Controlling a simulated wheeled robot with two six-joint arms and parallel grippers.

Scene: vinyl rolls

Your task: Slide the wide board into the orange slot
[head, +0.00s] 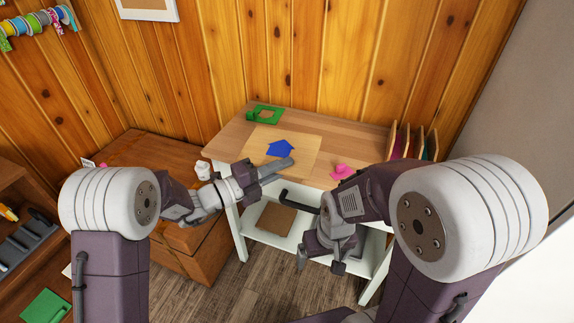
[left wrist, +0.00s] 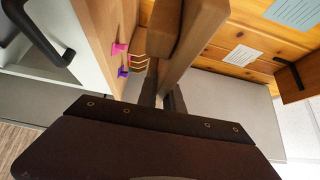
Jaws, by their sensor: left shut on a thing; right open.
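My left gripper (head: 262,176) is over the front part of the wooden-topped table (head: 230,137). A rack (head: 398,140) of thin upright dividers with coloured gaps stands at the table's right end. It also shows in the left wrist view (left wrist: 138,45). I cannot make out which gap is orange.
A tan mat (head: 262,160) with a blue house-shaped piece (head: 281,148) lies on the table. A green piece (head: 264,114) is behind, a pink piece (head: 343,171) to the right. A brown square (head: 276,219) lies on the lower shelf. A wooden cabinet (head: 140,150) stands left.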

